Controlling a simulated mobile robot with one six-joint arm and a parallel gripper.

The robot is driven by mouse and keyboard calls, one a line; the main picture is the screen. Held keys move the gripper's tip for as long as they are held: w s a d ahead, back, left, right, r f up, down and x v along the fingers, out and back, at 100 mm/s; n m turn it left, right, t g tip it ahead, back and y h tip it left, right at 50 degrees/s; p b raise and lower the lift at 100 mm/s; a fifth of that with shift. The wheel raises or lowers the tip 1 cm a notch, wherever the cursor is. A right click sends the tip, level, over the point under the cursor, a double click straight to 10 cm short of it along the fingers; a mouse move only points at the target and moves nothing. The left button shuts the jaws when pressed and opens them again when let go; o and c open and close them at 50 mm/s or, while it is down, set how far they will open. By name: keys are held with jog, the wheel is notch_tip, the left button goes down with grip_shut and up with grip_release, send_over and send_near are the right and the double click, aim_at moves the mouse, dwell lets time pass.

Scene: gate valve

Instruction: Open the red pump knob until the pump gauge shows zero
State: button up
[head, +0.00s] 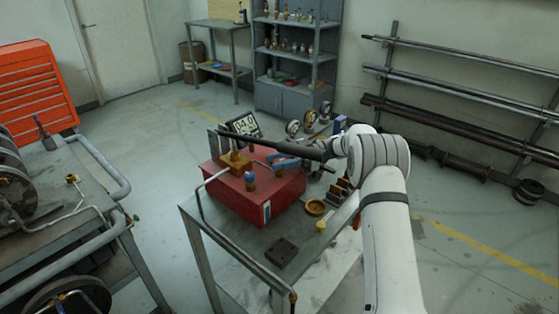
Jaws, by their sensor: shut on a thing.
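The red pump (225,191) sits on the grey bench, with a brass block (236,161) on its top. A digital gauge (243,125) stands behind it and seems to read 04.0. A long black bar (270,142) runs above the pump towards my gripper (325,150). My gripper is beyond the pump's right end, at the end of my white arm. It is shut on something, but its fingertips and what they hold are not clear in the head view. I cannot make out the red knob.
The bench (237,249) also holds a dark block (281,252), a brass ring (316,207) and several round dials (310,118). A bent rail (221,232) runs along its front. A cart (98,232) stands at left. Shelves and pipe racks line the walls.

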jog(key=o, duration=1)
jog(key=shift+c, duration=0.2)
jog(key=v, duration=0.5)
jog(key=shift+w+d, duration=0.15)
jog(key=shift+d, duration=0.2)
jog(key=shift+w+d+r+p, duration=0.1)
jog(key=shift+r+p, duration=0.25)
jog(key=shift+p, duration=0.7)
jog(key=shift+w+d+p, duration=0.1)
jog(key=shift+d+p, duration=0.05)
jog(key=shift+p, duration=0.45)
jog(key=shift+w+d+f+p, duration=0.15)
jog(key=shift+d+p, duration=0.25)
jog(key=shift+p, duration=0.35)
jog(key=shift+d+f+p, duration=0.15)
jog(key=shift+d+p, duration=0.1)
jog(key=shift+p, duration=0.15)
jog(key=shift+w, duration=0.1)
